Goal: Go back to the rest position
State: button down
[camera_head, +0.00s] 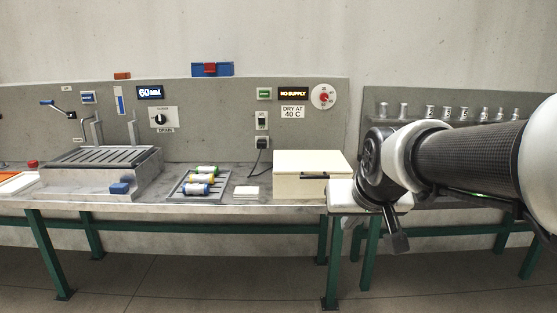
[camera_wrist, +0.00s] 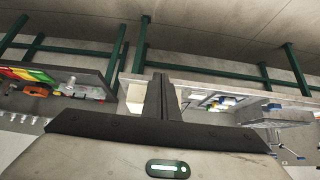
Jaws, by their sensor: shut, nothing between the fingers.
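My gripper (camera_head: 397,238) is at the right of the head view, at the end of my arm. It points down in front of the gap between the two benches, near the right end of the left bench (camera_head: 300,207). In the wrist view its dark fingers (camera_wrist: 159,80) are together, with nothing between them. The wrist view is upside down, with the floor and green bench legs at the top.
The left bench holds a grooved metal basin (camera_head: 105,157), a rack of colored-capped cylinders (camera_head: 205,187), white pads (camera_head: 246,191) and a cream box (camera_head: 312,160). Behind my arm, a shelf on the right panel carries several small metal parts (camera_head: 429,111). The floor in front is clear.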

jog(key=s+f+g, duration=0.1)
jog(key=s+f, duration=0.1)
jog(key=s, duration=0.8)
jog(key=s+f+g, duration=0.1)
jog(key=s+f, duration=0.1)
jog(key=s, duration=0.7)
notch_tip(320, 180, up, 23)
jog(key=p, duration=2.3)
jog(key=shift+w+a+f, duration=0.15)
jog(key=shift+a+f, duration=0.05)
